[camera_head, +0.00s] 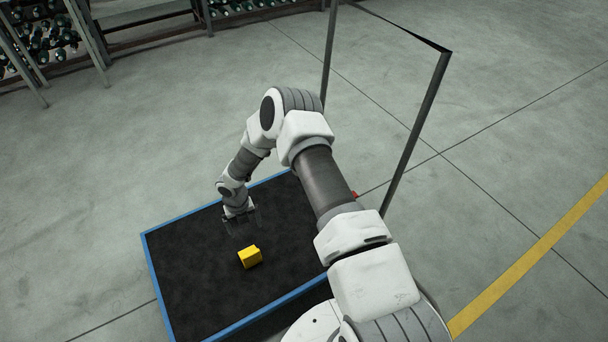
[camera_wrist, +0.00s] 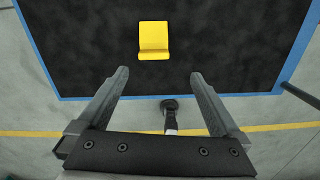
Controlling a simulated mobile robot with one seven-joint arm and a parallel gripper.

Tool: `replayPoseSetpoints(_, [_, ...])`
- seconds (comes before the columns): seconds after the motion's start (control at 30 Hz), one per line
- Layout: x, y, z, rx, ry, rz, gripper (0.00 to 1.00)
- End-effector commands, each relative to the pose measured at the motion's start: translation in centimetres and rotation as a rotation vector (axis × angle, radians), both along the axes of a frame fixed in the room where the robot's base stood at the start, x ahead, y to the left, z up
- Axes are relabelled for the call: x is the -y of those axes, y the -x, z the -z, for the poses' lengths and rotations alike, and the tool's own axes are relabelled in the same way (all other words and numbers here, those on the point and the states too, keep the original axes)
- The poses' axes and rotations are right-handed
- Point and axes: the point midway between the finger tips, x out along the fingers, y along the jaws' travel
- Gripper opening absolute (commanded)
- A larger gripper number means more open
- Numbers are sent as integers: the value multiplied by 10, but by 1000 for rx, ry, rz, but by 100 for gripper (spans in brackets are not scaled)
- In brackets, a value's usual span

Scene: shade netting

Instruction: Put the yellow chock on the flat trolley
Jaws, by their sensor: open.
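The yellow chock (camera_head: 250,257) rests on the black deck of the flat trolley (camera_head: 190,270), which has a blue rim. In the wrist view the chock (camera_wrist: 154,40) lies on the dark deck (camera_wrist: 230,45), beyond my fingertips and clear of them. My gripper (camera_head: 242,222) is above the deck, a little behind the chock in the head view. In the wrist view my gripper (camera_wrist: 158,78) has its two fingers wide apart with nothing between them.
The trolley's dark handle frame (camera_head: 415,130) rises at the right, beside my arm. Racks with bottle-like items (camera_head: 45,40) stand at the back left. A yellow floor line (camera_head: 540,250) runs at the right. The grey floor around the trolley is clear.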

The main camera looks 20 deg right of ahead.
Motion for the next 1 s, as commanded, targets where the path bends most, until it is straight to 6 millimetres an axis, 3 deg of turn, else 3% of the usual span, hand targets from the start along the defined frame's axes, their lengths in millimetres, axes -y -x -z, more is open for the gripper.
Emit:
replayPoseSetpoints(0.03, [5,-9,-21,21,10,50,100])
replayPoseSetpoints(0.2, [23,-24,-92,75,39,291,100])
replayPoseSetpoints(0.47, [52,-26,-199,170,53,684,100])
replayPoseSetpoints(0.77, [82,1,-311,280,13,1158,100])
replayPoseSetpoints(1.0, [103,41,-386,354,-69,1549,100])
